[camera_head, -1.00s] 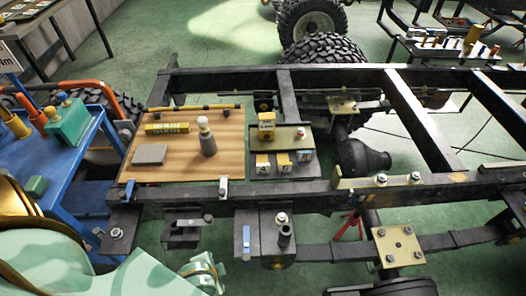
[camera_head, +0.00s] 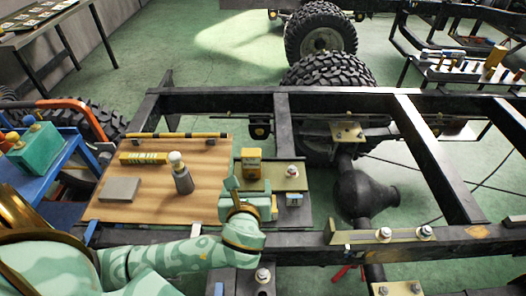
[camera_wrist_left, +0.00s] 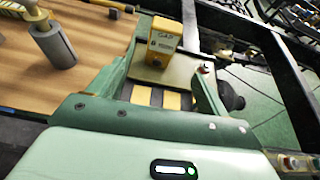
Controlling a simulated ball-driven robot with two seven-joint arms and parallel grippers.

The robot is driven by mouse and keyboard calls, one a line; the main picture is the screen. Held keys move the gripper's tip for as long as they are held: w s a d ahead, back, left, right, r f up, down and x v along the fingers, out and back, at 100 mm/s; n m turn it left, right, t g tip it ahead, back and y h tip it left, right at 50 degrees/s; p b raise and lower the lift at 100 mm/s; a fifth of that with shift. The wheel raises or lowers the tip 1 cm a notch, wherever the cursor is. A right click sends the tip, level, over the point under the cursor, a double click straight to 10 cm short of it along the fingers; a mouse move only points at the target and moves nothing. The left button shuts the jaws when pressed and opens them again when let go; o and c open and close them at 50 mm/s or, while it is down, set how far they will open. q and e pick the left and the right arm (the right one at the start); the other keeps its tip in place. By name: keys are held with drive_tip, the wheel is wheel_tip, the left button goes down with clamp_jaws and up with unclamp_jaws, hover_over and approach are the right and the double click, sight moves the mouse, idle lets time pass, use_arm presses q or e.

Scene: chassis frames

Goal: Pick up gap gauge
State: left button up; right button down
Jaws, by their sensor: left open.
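The gap gauge is a small upright yellow block with a dark-lettered label (camera_head: 252,160). It stands on a flat olive-green tray (camera_head: 276,183) at the right end of the wooden board. My left gripper (camera_head: 252,193) is open and empty, just in front of the gauge. In the wrist view its two fingers (camera_wrist_left: 165,80) spread either side of the tray's near part, with the gauge beyond, apart from them. The gripper hides part of the small blocks in front. My right gripper is not in view.
A grey cylinder with a pale cap (camera_head: 181,175), a yellow box (camera_head: 144,158) and a grey slab (camera_head: 119,189) lie or stand on the wooden board (camera_head: 150,210). Black chassis rails (camera_head: 395,240) surround it. A bolt (camera_head: 292,171) sits on the tray's right side.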

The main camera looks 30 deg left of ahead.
sight(250, 164)
use_arm(q)
drive_tip(key=b+x, duration=0.3)
drive_tip(key=x, duration=0.3)
drive_tip(key=shift+w+a+f, duration=0.1)
drive_tip(key=shift+w+f, duration=0.1)
drive_tip(key=shift+w, duration=0.15)
drive_tip(key=b+x, duration=0.1)
drive_tip(key=x, duration=0.2)
drive_tip(key=shift+w+a, duration=0.1)
drive_tip(key=shift+w, duration=0.15)
drive_tip(key=shift+w+a+f+b, duration=0.1)
drive_tip(key=shift+w+a+b, duration=0.2)
drive_tip(key=shift+w+b, duration=0.15)
drive_tip(key=b+x, duration=0.1)
drive_tip(key=x, duration=0.1)
drive_tip(key=b+x, duration=0.2)
drive_tip(key=x, duration=0.1)
drive_tip(key=shift+d+f, duration=0.15)
drive_tip(key=shift+d, duration=0.1)
drive_tip(key=shift+w+a, duration=0.1)
drive_tip(key=shift+w, duration=0.05)
drive_tip(key=shift+r, duration=0.25)
drive_tip(key=c, duration=1.2)
drive_tip(key=shift+c, duration=0.2)
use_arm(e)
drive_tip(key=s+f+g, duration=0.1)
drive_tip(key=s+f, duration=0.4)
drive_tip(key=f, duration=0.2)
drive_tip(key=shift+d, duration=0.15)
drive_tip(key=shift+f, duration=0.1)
